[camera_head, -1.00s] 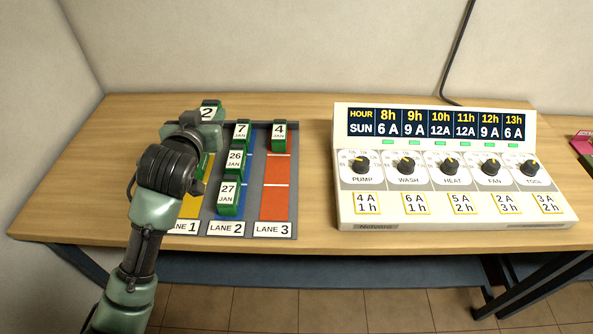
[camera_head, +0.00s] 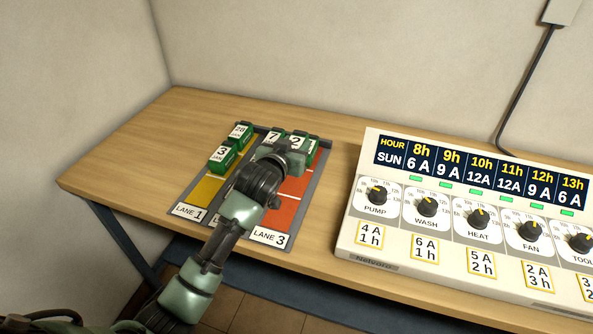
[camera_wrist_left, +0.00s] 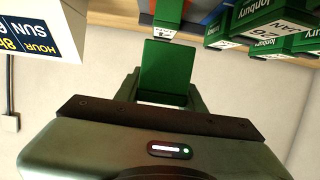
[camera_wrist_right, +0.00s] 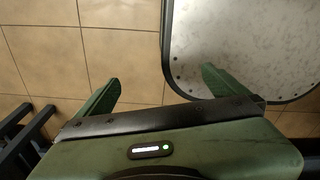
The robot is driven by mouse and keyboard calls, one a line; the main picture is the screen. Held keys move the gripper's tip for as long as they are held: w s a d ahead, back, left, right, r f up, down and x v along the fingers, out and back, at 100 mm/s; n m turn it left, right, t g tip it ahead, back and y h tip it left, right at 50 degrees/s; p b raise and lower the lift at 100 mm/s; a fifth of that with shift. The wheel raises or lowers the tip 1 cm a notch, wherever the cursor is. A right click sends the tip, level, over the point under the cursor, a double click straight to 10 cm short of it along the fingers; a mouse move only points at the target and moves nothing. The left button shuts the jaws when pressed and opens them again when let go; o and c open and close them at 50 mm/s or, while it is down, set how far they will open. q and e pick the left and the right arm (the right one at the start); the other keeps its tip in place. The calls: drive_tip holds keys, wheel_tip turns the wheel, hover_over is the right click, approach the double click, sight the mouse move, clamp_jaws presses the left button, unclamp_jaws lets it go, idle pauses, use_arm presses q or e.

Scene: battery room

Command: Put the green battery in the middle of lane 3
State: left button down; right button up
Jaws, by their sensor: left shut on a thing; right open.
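My left gripper (camera_head: 290,154) is shut on a green battery labelled 2 (camera_head: 296,141), held over the far part of lanes 2 and 3. The left wrist view shows this battery (camera_wrist_left: 165,70) between the fingers. The orange lane 3 (camera_head: 293,188) has bare floor in its middle and near parts. A green battery (camera_head: 313,144) shows at its far end, partly hidden behind the held one. My arm covers most of lane 2, where a battery labelled 7 (camera_head: 272,137) shows. My right gripper (camera_wrist_right: 160,90) is open and empty above the floor, outside the head view.
The control panel (camera_head: 349,240) with dials stands right of the lane tray. The table (camera_head: 130,165) is clear to the left.

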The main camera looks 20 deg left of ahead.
use_arm(q)
wheel_tip(320, 180, down, 5)
drive_tip(key=shift+r, duration=0.2)
wheel_tip(320, 180, down, 4)
drive_tip(key=shift+f, duration=0.3)
drive_tip(key=c, duration=0.9)
unclamp_jaws()
drive_tip(key=shift+f, duration=0.1)
drive_tip(key=shift+o, duration=0.2)
use_arm(e)
drive_tip(key=shift+d, duration=0.3)
use_arm(q)
drive_tip(key=shift+s+r, duration=0.15)
drive_tip(key=shift+r, duration=0.05)
drive_tip(key=v, duration=1.1)
drive_tip(key=shift+s+r, duration=0.15)
drive_tip(key=shift+s, duration=0.25)
use_arm(e)
drive_tip(key=shift+d+f, duration=0.2)
drive_tip(key=shift+d, duration=0.15)
